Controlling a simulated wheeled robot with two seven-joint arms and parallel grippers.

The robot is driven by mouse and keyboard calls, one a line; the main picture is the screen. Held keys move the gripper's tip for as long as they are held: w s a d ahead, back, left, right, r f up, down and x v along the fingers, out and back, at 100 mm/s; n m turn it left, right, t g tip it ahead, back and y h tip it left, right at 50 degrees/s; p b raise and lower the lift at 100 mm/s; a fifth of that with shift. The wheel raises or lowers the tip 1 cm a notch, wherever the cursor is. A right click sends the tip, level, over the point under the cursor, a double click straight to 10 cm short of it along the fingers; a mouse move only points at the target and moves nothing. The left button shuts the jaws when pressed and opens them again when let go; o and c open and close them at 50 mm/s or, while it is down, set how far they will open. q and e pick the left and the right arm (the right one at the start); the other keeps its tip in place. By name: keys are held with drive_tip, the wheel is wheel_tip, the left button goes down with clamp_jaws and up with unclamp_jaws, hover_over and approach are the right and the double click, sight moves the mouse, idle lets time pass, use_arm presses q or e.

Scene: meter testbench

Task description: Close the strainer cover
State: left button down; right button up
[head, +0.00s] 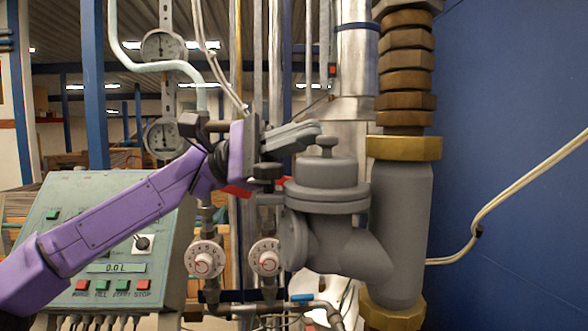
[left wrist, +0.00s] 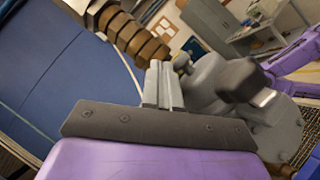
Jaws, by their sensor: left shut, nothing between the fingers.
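The grey strainer (head: 345,235) is a cast body joined to the pipe on the right. Its round cover (head: 326,178) with a small knob on top sits level on the flange, and I see no gap between them. My left gripper (head: 316,130) is shut and empty, with its fingertips just above and left of the knob. In the left wrist view the shut fingers (left wrist: 163,84) point toward the grey strainer (left wrist: 208,78), which is partly hidden behind the gripper. I cannot tell if the fingers touch the cover. My right gripper is not in view.
A green control panel (head: 70,212) with buttons and a display stands at the left. Gauges, two round dials (head: 204,260) and vertical pipes lie behind my left arm. A brass-ringed pipe (head: 404,75) rises on the right, before a blue wall (head: 510,130).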

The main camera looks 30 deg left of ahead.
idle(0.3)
use_arm(q)
drive_tip(key=b+v, duration=0.3)
drive_tip(key=v, duration=0.7)
drive_tip(key=shift+a, duration=0.25)
